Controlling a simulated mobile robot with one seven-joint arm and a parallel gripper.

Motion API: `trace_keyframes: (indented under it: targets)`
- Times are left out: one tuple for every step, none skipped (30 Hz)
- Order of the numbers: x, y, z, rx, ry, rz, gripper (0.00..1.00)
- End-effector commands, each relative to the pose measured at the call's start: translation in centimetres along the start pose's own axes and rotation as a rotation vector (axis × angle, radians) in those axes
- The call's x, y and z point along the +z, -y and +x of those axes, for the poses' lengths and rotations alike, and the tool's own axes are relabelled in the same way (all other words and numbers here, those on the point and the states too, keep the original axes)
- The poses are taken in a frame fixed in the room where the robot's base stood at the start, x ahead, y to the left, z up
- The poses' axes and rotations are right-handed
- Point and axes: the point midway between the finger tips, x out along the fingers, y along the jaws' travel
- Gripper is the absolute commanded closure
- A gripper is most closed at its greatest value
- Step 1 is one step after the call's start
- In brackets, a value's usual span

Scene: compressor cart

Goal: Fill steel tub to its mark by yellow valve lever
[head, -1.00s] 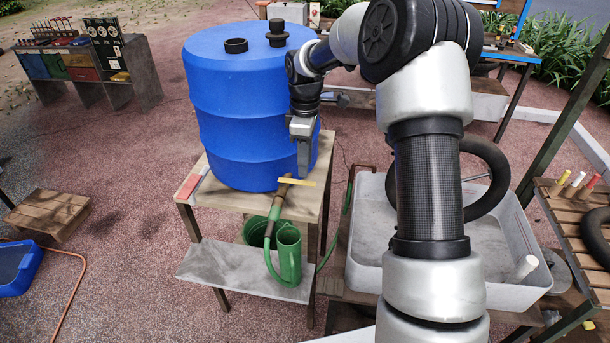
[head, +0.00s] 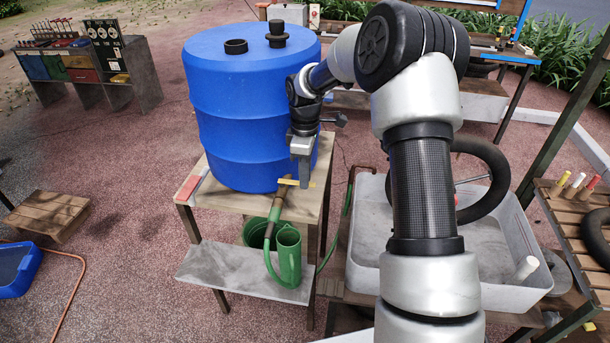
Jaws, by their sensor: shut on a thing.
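The yellow valve lever (head: 288,182) sits at the foot of the blue barrel (head: 240,120), on the valve above the green hose. My gripper (head: 304,184) points down in front of the barrel's lower right side, shut on the lever's right part. The lever lies roughly level across the picture. The pale grey tub (head: 368,265) stands right of the barrel's table. The hose's reddish-brown end (head: 362,168) hooks over its back left rim. My arm covers the tub's middle. I cannot make out its mark, a water level or any flow.
The barrel stands on a wooden table (head: 210,203) with a green watering can (head: 289,255) on its lower shelf. The green hose (head: 322,255) runs from the valve towards the tub. A black tyre (head: 487,180) is at the tub's back right. A slatted bench is far right.

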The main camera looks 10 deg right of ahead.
Motion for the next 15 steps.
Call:
trace_keyframes:
  targets:
    - [-0.01, -0.02, -0.04, 0.001, 0.000, 0.000, 1.00]
    - [-0.01, -0.02, -0.04, 0.001, 0.000, 0.000, 1.00]
    - [-0.01, -0.02, -0.05, 0.001, 0.000, 0.001, 1.00]
    - [-0.01, -0.01, -0.05, 0.001, 0.000, 0.002, 1.00]
    - [-0.01, 0.01, -0.05, 0.001, 0.000, 0.004, 1.00]
    - [-0.02, 0.04, -0.06, 0.001, 0.000, 0.009, 1.00]
    - [-0.02, 0.07, -0.06, 0.001, 0.000, 0.013, 1.00]
    - [-0.02, 0.11, -0.06, 0.001, 0.000, 0.019, 1.00]
    - [-0.03, 0.17, -0.07, 0.002, 0.000, 0.028, 1.00]
    - [-0.04, 0.22, -0.08, 0.002, 0.000, 0.038, 1.00]
    - [-0.05, 0.29, -0.10, 0.003, 0.000, 0.050, 1.00]
    - [-0.07, 0.40, -0.10, 0.003, 0.000, 0.066, 1.00]
    - [-0.09, 0.50, -0.10, 0.003, 0.000, 0.082, 1.00]
    - [-0.10, 0.62, -0.08, 0.003, -0.001, 0.099, 1.00]
    - [-0.09, 0.80, -0.06, 0.002, 0.000, 0.125, 1.00]
